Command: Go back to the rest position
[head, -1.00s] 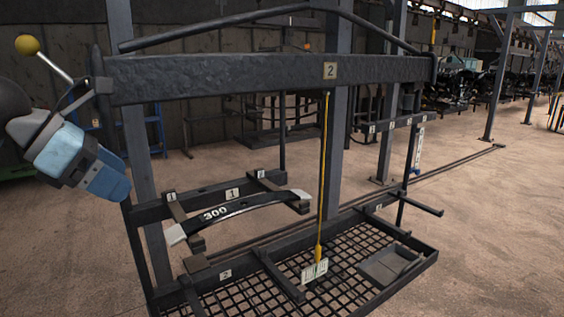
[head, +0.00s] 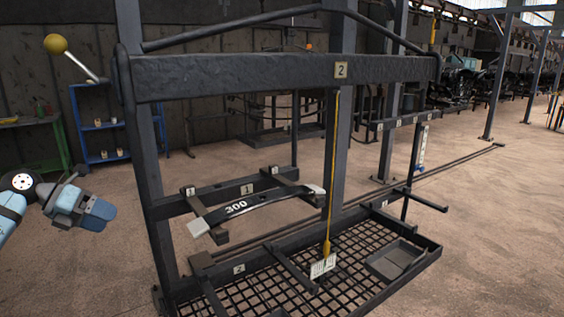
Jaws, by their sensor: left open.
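My left gripper (head: 98,214) is at the left edge of the head view, open and empty, in free air to the left of the rack. It is apart from the rack's left post. The dark rack (head: 280,78) has a top beam marked 2. A black leaf spring (head: 262,202) marked 300, with light ends, lies across the rack's middle supports. My right gripper is not in view.
A yellow cord with a tag (head: 323,266) hangs from the beam over the mesh floor (head: 270,297). A lever with a yellow ball (head: 56,44) sticks out at the rack's upper left. A blue shelf (head: 102,126) and a green table (head: 38,121) stand behind. Floor is open at right.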

